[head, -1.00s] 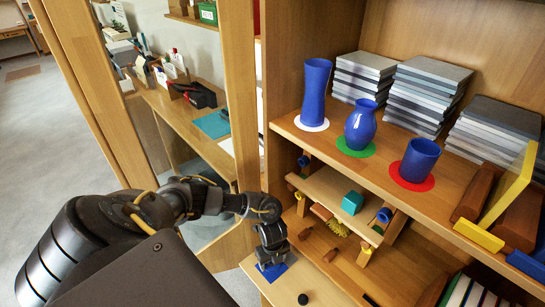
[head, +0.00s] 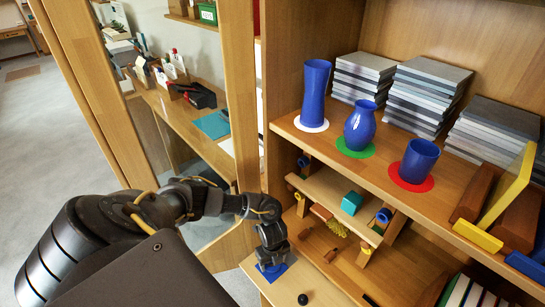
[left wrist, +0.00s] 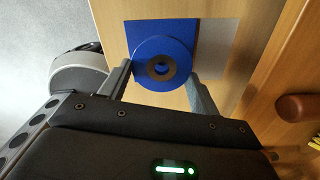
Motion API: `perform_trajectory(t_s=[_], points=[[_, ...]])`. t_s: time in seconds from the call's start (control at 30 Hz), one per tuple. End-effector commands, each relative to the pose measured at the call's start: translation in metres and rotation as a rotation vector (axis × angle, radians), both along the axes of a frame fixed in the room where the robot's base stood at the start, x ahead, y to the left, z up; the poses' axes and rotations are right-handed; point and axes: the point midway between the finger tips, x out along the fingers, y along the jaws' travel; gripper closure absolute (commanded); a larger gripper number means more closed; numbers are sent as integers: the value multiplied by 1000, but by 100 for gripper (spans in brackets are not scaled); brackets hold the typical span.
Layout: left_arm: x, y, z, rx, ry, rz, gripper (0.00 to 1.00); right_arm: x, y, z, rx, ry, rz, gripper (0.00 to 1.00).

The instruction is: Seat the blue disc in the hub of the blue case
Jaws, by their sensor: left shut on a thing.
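The blue disc (left wrist: 149,73), with a dark ring around its centre hole, sits between the fingers of my left gripper (left wrist: 160,70) in the left wrist view. The gripper is shut on the disc's edges. The blue case (left wrist: 190,30) is a flat blue square behind the disc, on pale wood. The disc overlaps its lower part and hides the hub. I cannot tell whether the disc touches the case. In the head view the case (head: 284,268) shows in part under my left gripper (head: 271,262). My right gripper is not in view.
A pale grey square (left wrist: 219,45) adjoins the case on the right. A black knob (head: 303,299) is on the wooden surface nearby. The cabinet shelf above holds blue vases (head: 361,125) and a blue cup (head: 420,160).

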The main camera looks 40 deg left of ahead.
Motion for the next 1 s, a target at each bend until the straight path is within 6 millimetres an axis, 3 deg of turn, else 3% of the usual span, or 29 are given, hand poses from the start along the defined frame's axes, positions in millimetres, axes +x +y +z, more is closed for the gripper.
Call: perform_trajectory(t_s=[1.0], points=[[0,0,-9,0,0,1,59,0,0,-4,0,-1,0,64]])
